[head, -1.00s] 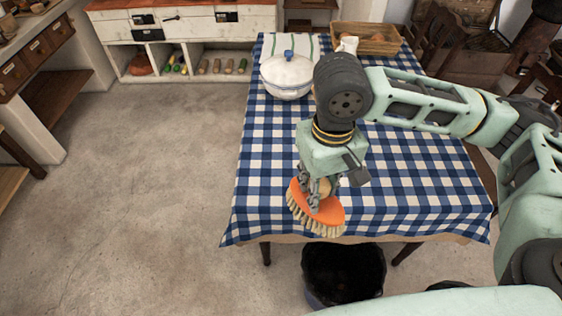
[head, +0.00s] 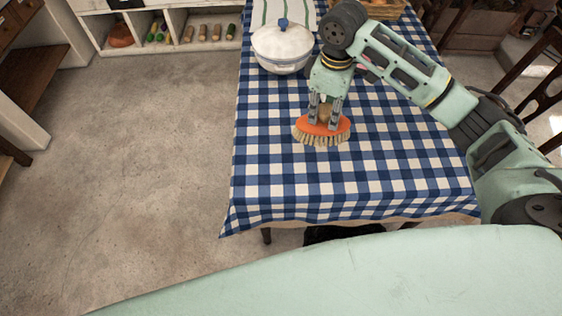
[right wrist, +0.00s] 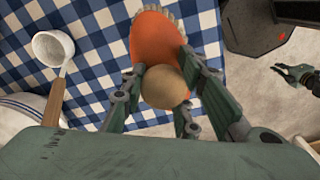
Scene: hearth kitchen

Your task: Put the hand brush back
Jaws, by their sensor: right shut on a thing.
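The hand brush has an orange oval back, pale bristles and a round wooden knob. In the head view the brush (head: 322,131) is over the checked tablecloth, bristles facing down; I cannot tell whether they touch the cloth. My right gripper (head: 324,112) is shut on its knob from above. In the right wrist view the fingers of the right gripper (right wrist: 165,92) stand on both sides of the knob, and the orange back of the brush (right wrist: 157,42) reaches beyond them. My left gripper (right wrist: 292,76) shows small at the right edge there; its jaw state is unclear.
A white lidded pot (head: 282,48) stands beyond the brush on the table (head: 290,190). A white ladle (right wrist: 54,47) with a wooden handle lies near it. A striped cloth (head: 285,10) and a basket (head: 385,9) are at the far end.

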